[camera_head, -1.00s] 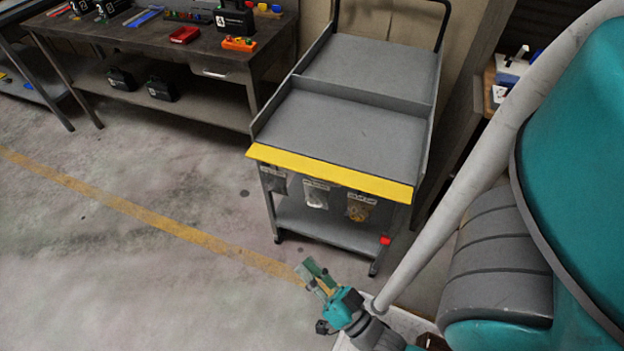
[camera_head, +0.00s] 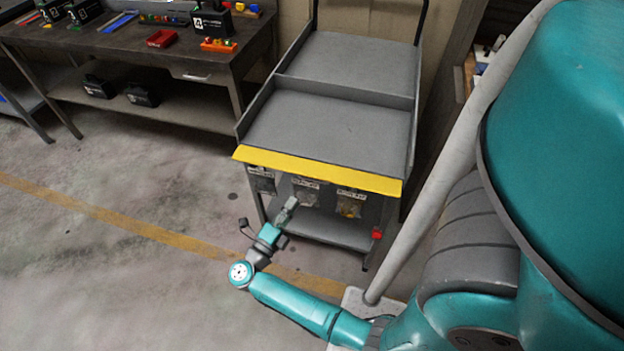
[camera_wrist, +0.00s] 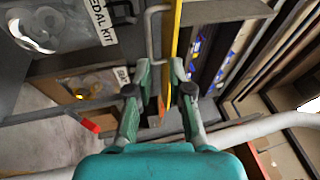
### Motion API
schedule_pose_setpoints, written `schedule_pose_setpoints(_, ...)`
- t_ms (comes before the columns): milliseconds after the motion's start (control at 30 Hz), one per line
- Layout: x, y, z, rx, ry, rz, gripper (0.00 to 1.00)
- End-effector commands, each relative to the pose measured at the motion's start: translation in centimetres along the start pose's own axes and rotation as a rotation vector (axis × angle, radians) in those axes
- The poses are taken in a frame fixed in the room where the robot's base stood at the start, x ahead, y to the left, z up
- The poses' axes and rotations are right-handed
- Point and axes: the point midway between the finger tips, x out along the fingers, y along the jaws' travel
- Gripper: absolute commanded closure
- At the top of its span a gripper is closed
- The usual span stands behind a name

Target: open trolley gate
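The grey trolley (camera_head: 330,120) stands ahead with a yellow gate edge (camera_head: 317,170) along its near side. The yellow edge also shows edge-on in the wrist view (camera_wrist: 173,35). A grey bar handle (camera_wrist: 149,35) lies just beside it there. My gripper (camera_head: 290,207) is in front of the trolley's near side, below the yellow edge. In the wrist view my gripper (camera_wrist: 162,75) has its two fingers apart. The handle and yellow edge appear ahead between them; contact cannot be told. The gate looks closed.
Labelled parts bags (camera_head: 305,192) hang under the yellow edge. A red block (camera_head: 377,235) is on the trolley's right leg. A workbench (camera_head: 180,62) with parts stands at the back left. Open floor (camera_head: 120,270) lies at the left.

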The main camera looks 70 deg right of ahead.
Motion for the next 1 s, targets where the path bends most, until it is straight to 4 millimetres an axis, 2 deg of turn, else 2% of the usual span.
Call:
schedule_pose_setpoints(133, 0.1, 0.8, 1.0, 0.012, 0.095, 0.053, 0.8)
schedule_pose_setpoints(367, 1.0, 1.1, 1.0, 0.014, 0.13, 0.071, 0.8)
schedule_pose_setpoints(800, 7.8, 1.6, 0.1, 0.013, 0.129, 0.069, 0.8)
schedule_pose_setpoints(1000, 10.0, 1.7, -0.2, 0.013, 0.127, 0.069, 0.8)
